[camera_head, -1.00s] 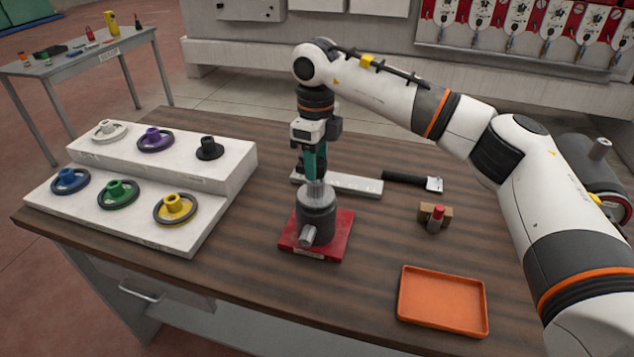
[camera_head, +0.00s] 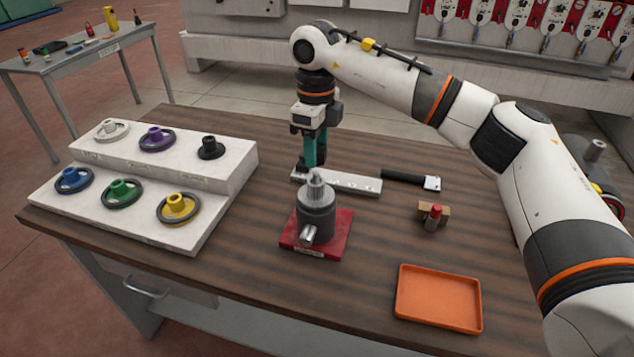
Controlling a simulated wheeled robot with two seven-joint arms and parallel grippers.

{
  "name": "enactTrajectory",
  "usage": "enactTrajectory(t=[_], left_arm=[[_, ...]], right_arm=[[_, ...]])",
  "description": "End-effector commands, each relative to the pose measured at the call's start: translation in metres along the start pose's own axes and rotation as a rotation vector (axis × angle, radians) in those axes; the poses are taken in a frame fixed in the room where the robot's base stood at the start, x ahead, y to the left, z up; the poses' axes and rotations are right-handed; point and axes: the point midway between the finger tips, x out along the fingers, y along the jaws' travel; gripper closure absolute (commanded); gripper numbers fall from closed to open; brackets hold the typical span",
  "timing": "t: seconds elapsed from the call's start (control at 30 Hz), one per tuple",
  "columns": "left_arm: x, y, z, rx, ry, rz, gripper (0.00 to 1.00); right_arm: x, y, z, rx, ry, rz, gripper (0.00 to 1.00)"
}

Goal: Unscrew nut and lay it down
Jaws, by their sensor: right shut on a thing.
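My right gripper (camera_head: 308,163) points down at the left end of a pale flat strip (camera_head: 352,182), just behind the grey spindle block. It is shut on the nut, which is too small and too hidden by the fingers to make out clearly. The grey spindle block (camera_head: 316,212) stands upright on a red base plate (camera_head: 334,241). Its pale threaded top (camera_head: 315,187) shows bare, apart from the gripper. My left gripper is not in view.
A white stepped stand (camera_head: 205,168) with several coloured handwheels is at the left. An orange tray (camera_head: 403,305) lies at the front right. A black-handled tool (camera_head: 404,178) and a small block with a red-topped piece (camera_head: 434,217) lie to the right. The table between is clear.

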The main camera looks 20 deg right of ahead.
Motion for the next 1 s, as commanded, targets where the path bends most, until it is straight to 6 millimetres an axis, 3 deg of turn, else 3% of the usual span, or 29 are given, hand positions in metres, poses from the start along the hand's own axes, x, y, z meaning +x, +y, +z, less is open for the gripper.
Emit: enactTrajectory(t=[0.57, 0.87, 1.0], left_arm=[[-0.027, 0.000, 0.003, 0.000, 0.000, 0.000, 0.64], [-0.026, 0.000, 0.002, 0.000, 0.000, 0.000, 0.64], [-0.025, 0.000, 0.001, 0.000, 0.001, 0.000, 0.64]], right_arm=[[-0.041, 0.000, 0.000, 0.000, 0.001, 0.001, 0.88], [-0.039, -0.001, -0.001, -0.001, 0.000, 0.000, 0.88], [-0.021, -0.014, -0.007, -0.014, -0.002, -0.004, 0.88]])
